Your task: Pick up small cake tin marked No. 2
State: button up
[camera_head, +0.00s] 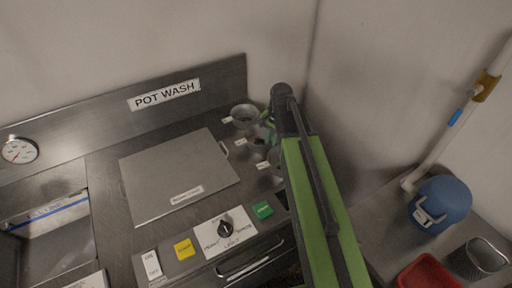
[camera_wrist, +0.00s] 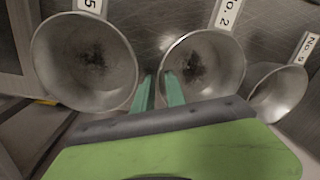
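The tin marked No. 2 (camera_wrist: 215,62) is a round, open grey metal tin in the middle of a row of three in the wrist view. Its white label stands at its upper rim. It appears to be the middle tin (camera_head: 258,142) in the head view, partly hidden by my arm. My gripper (camera_wrist: 159,76) has its two green fingers apart at the left wall of this tin. The right finger overlaps the tin's inside and the left finger lies in the gap beside it. I cannot tell whether either finger touches the wall. The gripper (camera_head: 269,128) also shows in the head view.
A larger tin marked 5 (camera_wrist: 75,60) stands close on the left, and a smaller tin marked No. 9 (camera_wrist: 280,92) on the right. A flat square lid (camera_head: 170,175) covers the counter left of the tins. A blue container (camera_head: 440,202) and red tray (camera_head: 428,273) are at right.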

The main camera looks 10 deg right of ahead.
jog(key=shift+f, duration=0.85)
jog(key=shift+r, duration=0.2)
grip_shut()
dwell(0.5)
